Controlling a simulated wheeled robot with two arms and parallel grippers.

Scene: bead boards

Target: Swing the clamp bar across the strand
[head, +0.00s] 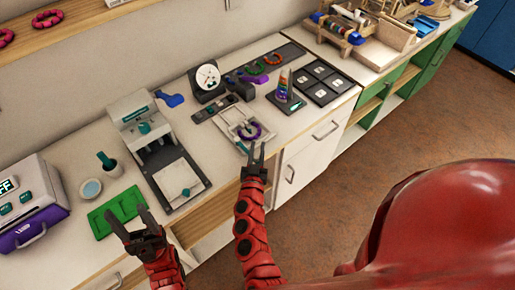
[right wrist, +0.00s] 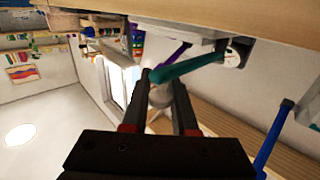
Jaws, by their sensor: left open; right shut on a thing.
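A pale board (head: 229,126) holds a ring-shaped purple bead strand (head: 257,132), near the middle of the counter. A teal clamp bar (head: 242,148) shows at the board's front edge. My right gripper (head: 257,150) is at that front edge, shut on the bar. In the right wrist view the teal bar (right wrist: 188,66) runs from the fingertips toward the upper right, to a small white part with dark marks. Whether the bar lies over the strand is hard to tell. My left gripper (head: 130,227) is open and empty, over the front of the counter near a green board.
A grey press-like machine (head: 146,126) stands left of the board. A green board (head: 118,212) lies at the front left. A round dial (head: 207,77) stands behind the board, and a cone with coloured rings (head: 284,92) stands to its right.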

